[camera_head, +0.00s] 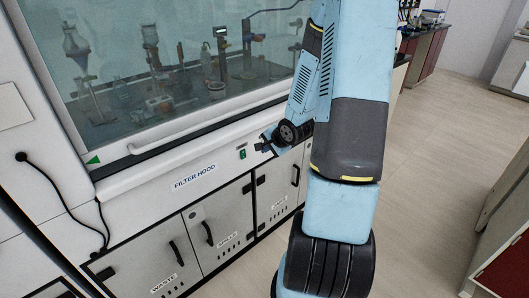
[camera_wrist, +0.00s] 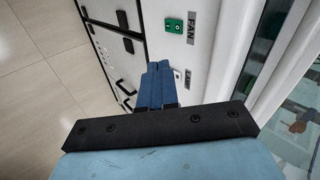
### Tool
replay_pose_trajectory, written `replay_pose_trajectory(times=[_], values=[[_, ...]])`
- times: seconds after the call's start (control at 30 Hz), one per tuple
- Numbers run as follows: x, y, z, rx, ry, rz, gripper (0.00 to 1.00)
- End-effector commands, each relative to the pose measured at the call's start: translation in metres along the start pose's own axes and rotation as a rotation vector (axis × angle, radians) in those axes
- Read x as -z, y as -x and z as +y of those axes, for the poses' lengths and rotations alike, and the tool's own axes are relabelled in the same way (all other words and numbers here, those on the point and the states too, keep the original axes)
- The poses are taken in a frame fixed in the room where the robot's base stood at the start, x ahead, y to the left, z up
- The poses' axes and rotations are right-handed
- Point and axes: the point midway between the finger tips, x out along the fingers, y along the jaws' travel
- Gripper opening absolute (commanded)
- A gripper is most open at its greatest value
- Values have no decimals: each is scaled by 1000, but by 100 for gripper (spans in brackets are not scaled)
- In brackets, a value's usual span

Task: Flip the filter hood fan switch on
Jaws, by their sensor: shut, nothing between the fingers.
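The fan switch (camera_head: 242,153) is a small green switch on the white front panel of the filter hood, below the sash and right of the "FILTER HOOD" label. In the wrist view the green switch (camera_wrist: 173,25) sits beside the "FAN" label (camera_wrist: 191,27), above the fingertips in the picture. My gripper (camera_head: 262,146) is just right of the switch in the head view, close to the panel. In the wrist view the blue fingers of my gripper (camera_wrist: 158,68) are shut together and empty, apart from the green switch. Which way the switch is set is too small to tell.
A second label (camera_wrist: 187,78) shows right of the fingers, partly hidden with the small fitting beside it. The glass sash (camera_head: 170,75) is down, with glassware behind it. Cabinet doors (camera_head: 220,222) with black handles lie below. Open floor (camera_head: 440,150) lies to the right.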

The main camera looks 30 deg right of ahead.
Motion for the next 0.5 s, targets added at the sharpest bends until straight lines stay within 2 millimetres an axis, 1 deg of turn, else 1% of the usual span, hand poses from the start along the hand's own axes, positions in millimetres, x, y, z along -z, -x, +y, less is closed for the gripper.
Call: replay_pose_trajectory(times=[0.03, 0.27, 0.5], values=[[1, 8, -9, -17, 53, 21, 0], [2, 54, -39, -136, 311, 116, 0], [-10, 112, -70, -246, 538, 173, 0]])
